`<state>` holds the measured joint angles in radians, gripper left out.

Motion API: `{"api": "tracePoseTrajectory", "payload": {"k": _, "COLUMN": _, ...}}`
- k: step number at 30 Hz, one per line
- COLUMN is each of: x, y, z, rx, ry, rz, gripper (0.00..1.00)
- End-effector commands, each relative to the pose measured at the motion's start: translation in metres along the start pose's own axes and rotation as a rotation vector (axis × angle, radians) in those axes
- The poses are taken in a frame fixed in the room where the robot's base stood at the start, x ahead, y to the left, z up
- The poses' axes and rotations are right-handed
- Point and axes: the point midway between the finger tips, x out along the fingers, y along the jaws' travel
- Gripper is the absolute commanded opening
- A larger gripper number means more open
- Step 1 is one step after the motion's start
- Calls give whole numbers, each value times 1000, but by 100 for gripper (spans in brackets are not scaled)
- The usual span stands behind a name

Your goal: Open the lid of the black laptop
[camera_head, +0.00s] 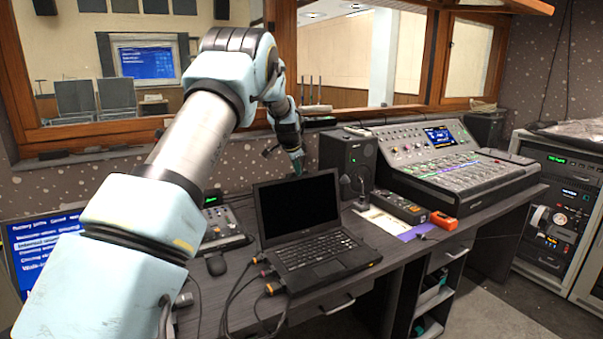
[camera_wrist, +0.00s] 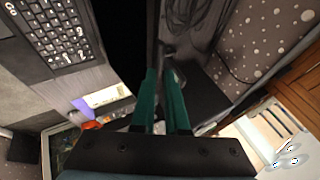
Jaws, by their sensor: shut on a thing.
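The black laptop (camera_head: 315,250) sits on the desk with its keyboard showing. Its lid (camera_head: 296,207) stands raised, about upright, with the dark screen facing the head camera. My gripper (camera_head: 298,168) is at the lid's top edge, coming from behind and above. In the wrist view, the two green fingers of my gripper (camera_wrist: 164,90) are close together on either side of the lid's edge, shut on it. The lid (camera_wrist: 122,35) is a dark band there, and the keyboard (camera_wrist: 52,32) shows at the upper left.
A black speaker (camera_head: 348,160) stands right of the lid, with a mixing console (camera_head: 455,165) beyond it. A small control unit (camera_head: 222,225) and a mouse (camera_head: 216,265) are left of the laptop. Cables with connectors (camera_head: 272,287) lie along its left side. An orange box (camera_head: 443,220) lies farther right.

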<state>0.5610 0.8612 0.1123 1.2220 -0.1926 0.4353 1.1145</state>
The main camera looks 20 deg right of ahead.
Motion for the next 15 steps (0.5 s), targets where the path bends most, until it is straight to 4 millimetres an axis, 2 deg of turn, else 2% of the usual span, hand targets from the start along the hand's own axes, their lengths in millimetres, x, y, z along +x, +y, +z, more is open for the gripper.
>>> {"api": "tracePoseTrajectory", "payload": {"k": 2, "x": 4, "y": -8, "z": 1, "rx": -1, "ry": 5, "rz": -8, "gripper": 0}}
{"api": "tracePoseTrajectory", "payload": {"k": 12, "x": 3, "y": -6, "z": 0, "rx": 1, "ry": 3, "rz": -4, "gripper": 38}}
{"api": "tracePoseTrajectory", "payload": {"k": 15, "x": 3, "y": -6, "z": 0, "rx": 1, "ry": 3, "rz": -3, "gripper": 38}}
